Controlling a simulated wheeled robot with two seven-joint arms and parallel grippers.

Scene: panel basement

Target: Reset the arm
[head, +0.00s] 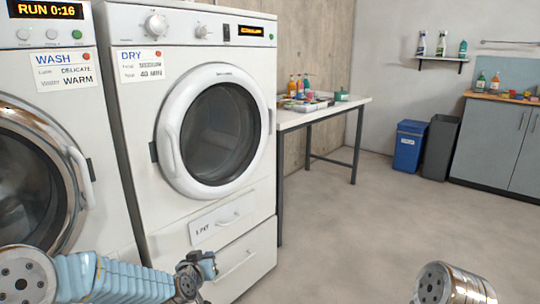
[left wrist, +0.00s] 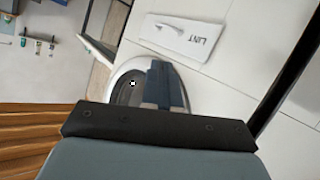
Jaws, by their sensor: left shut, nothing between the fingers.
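My left arm comes in from the lower left in the head view. Its gripper (head: 208,265) is in front of the lower drawers of the dryer (head: 130,90). In the left wrist view the two dark blue fingers (left wrist: 166,84) are together with nothing between them. The dryer's round door is closed, and its lint drawer (head: 222,218) is shut. The lint drawer also shows in the left wrist view (left wrist: 178,32). Part of my right arm shows at the bottom right of the head view, but its gripper is out of view.
The washer (head: 55,115) stands left of the dryer. A white table (head: 318,113) with bottles and a tray is to the right. A blue bin (head: 408,146), a dark bin (head: 440,147) and a grey cabinet (head: 490,140) stand farther back. The floor at right is clear.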

